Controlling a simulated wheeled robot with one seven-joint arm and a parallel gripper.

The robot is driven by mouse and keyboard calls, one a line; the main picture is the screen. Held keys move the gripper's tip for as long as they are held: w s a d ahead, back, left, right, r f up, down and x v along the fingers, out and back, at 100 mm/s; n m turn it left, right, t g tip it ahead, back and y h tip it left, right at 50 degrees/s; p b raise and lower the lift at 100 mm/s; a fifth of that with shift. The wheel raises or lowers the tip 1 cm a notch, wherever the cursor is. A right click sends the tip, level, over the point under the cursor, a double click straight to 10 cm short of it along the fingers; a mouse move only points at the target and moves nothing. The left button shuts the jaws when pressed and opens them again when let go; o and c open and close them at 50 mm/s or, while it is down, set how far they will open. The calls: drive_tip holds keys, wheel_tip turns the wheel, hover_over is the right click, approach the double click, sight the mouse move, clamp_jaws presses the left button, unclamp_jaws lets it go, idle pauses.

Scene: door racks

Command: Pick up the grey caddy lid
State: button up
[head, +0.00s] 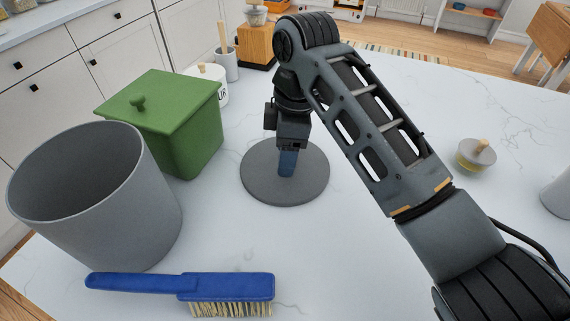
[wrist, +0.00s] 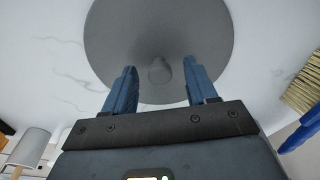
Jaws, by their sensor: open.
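The grey caddy lid (head: 255,186) is a flat round disc lying on the white marbled table in the middle of the head view. The wrist view shows the lid (wrist: 130,40) from above with a small grey knob (wrist: 160,70) near its centre. My gripper (wrist: 160,82) is open, with its two blue fingers on either side of the knob and apart from it in the picture. In the head view my gripper (head: 287,170) points down over the lid and hides the knob. I cannot tell how far the fingertips are above the lid.
An open grey bin (head: 130,230) stands at the left, beside a green lidded box (head: 190,135). A blue brush (head: 225,287) lies at the front. A small jar with a wooden knob (head: 476,156) stands at the right. The table just right of the lid is clear.

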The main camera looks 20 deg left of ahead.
drive_tip(key=shift+c, duration=0.5)
clamp_jaws()
